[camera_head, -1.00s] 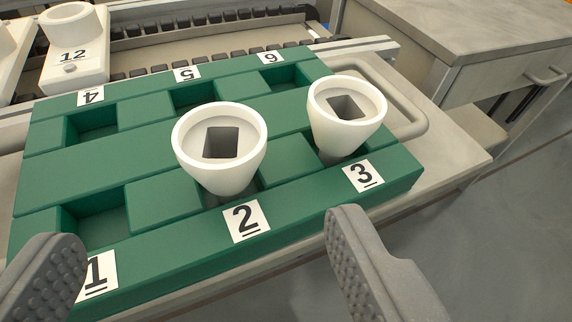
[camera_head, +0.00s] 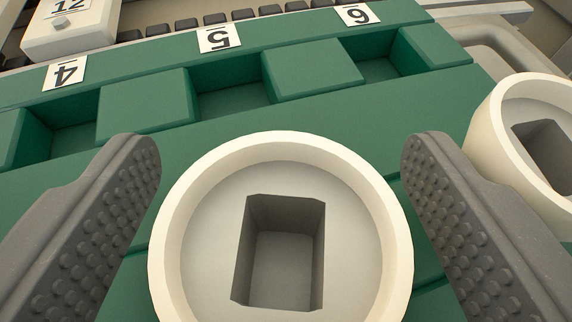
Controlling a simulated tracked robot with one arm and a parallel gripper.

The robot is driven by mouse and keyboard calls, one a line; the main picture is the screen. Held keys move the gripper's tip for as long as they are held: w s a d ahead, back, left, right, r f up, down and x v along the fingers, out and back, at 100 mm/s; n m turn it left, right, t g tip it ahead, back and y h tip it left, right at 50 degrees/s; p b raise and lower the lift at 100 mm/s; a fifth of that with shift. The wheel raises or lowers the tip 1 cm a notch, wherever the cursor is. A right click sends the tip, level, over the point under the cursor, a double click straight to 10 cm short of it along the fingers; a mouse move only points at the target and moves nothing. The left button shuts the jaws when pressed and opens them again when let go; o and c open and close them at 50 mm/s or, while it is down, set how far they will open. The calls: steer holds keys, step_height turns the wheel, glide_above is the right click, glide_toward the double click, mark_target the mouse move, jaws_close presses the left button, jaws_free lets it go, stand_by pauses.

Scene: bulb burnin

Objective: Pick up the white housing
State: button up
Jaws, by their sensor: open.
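A white housing (camera_head: 215,215), a round cup with a rectangular hole in its recessed top, stands in the green tray (camera_head: 330,120). It fills the lower middle of the view, and its lower part is out of sight. My gripper (camera_head: 278,165) is open, with one grey studded finger to the left of the housing and one to the right. Green shows between the left finger and the rim; the right finger is also apart from the rim. A second white housing (camera_head: 492,135) stands at the right edge, just beyond my right finger.
A white block marked 12 (camera_head: 70,35) is at the top left. The second housing is close to the right finger.

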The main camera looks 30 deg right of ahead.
steer(key=shift+w+d+f, duration=0.2)
steer(key=shift+w+f, duration=0.05)
steer(key=shift+w, duration=0.1)
steer(key=c, duration=1)
steer(key=shift+r, duration=0.1)
steer(key=shift+c, duration=0.2)
